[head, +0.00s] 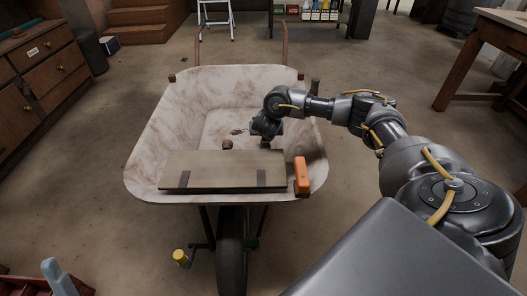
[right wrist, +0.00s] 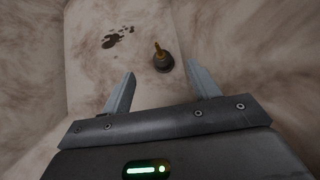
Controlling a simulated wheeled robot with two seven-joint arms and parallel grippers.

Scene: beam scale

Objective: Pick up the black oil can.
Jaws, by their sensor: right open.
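The black oil can (right wrist: 163,61), small and dark with a brass-coloured spout, stands on the wheelbarrow's floor in the right wrist view. My right gripper (right wrist: 160,74) is open and empty. The can shows beyond its fingertips, roughly between them and nearer the right finger. In the head view my right gripper (head: 268,128) is over the wheelbarrow tray, behind the board. I cannot make out the can in the head view; the gripper may hide it. My left gripper is in neither view.
The pale, stained wheelbarrow (head: 150,138) surrounds the gripper with sloping walls. A dark stain (right wrist: 118,38) lies near the can. A wide board (head: 222,168) crosses the tray's front, with an orange object (head: 301,176) beside it. A drawer cabinet (head: 45,70) stands left, a wooden table (head: 490,45) right.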

